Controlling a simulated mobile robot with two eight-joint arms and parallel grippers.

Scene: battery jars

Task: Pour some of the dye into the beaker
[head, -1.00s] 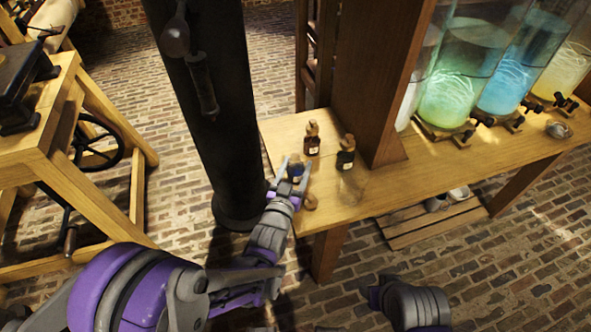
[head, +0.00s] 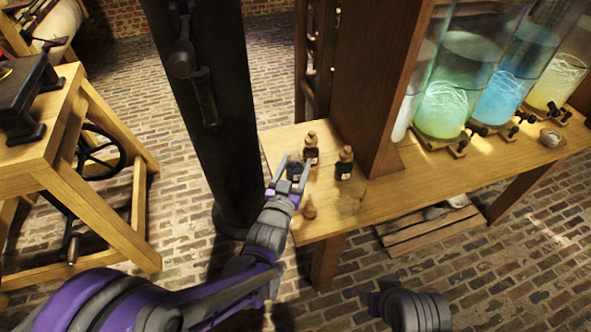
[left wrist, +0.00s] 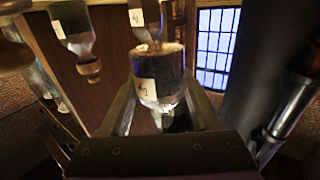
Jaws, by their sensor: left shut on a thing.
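My left gripper (head: 291,168) is shut on a small dark dye bottle (head: 294,171) at the near left end of the wooden bench. In the left wrist view, which looks upside down, this bottle (left wrist: 158,75) with a pale label sits between the fingers. I cannot tell whether it is clear of the bench top. The beaker, a clear glass vessel (head: 350,199), is faint on the bench to the right of the gripper. A brown stopper (head: 309,211) lies near the front edge.
Two stoppered dark bottles stand close by, one just behind the held bottle (head: 311,152) and one to its right (head: 344,166). A wooden post (head: 380,90) rises behind them. Large glass jars of glowing liquid (head: 440,105) stand farther right. A black column (head: 205,120) is left of the bench.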

